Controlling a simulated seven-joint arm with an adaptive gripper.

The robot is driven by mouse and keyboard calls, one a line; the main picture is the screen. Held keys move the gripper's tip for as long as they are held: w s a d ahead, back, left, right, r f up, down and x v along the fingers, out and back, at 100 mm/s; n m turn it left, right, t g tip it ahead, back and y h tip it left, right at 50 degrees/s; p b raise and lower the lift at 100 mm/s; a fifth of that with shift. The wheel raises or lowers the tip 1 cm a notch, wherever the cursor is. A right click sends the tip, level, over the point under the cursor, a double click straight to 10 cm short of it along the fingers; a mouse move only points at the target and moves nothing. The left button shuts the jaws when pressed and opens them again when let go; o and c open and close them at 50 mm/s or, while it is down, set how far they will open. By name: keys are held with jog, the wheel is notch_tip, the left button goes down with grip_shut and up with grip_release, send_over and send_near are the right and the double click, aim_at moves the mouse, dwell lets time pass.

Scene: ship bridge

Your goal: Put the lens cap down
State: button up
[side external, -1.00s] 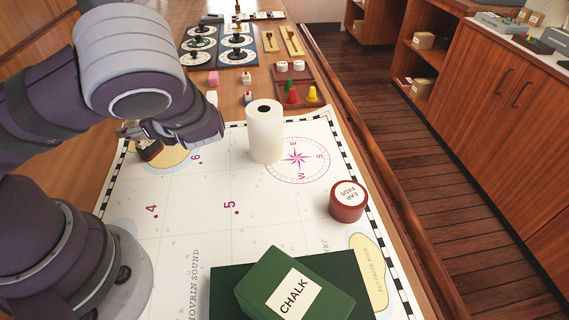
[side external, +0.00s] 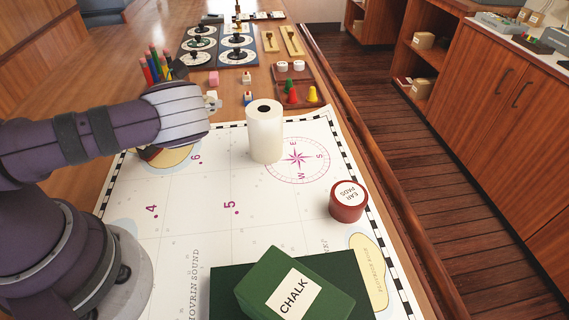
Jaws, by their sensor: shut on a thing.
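My wrist (side external: 180,115) is a ribbed, pale purple-grey link above the far left part of the chart (side external: 185,215). My gripper's fingers are hidden behind this wrist, so I cannot see what they hold. I cannot make out a lens cap anywhere in the side external view. A dark and red thing shows only partly below my arm, by the tan patch of the chart.
A white paper roll (side external: 264,135) stands upright just right of my wrist. A red ear pads tin (side external: 348,202) and a green chalk box (side external: 295,287) are nearer. Colored pencils (side external: 155,66) stand behind my arm. The middle of the chart is clear.

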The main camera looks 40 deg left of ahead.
notch_tip(320, 180, down, 5)
jog(key=shift+r, duration=0.1)
dwell(0.3)
jog(key=o, duration=0.8)
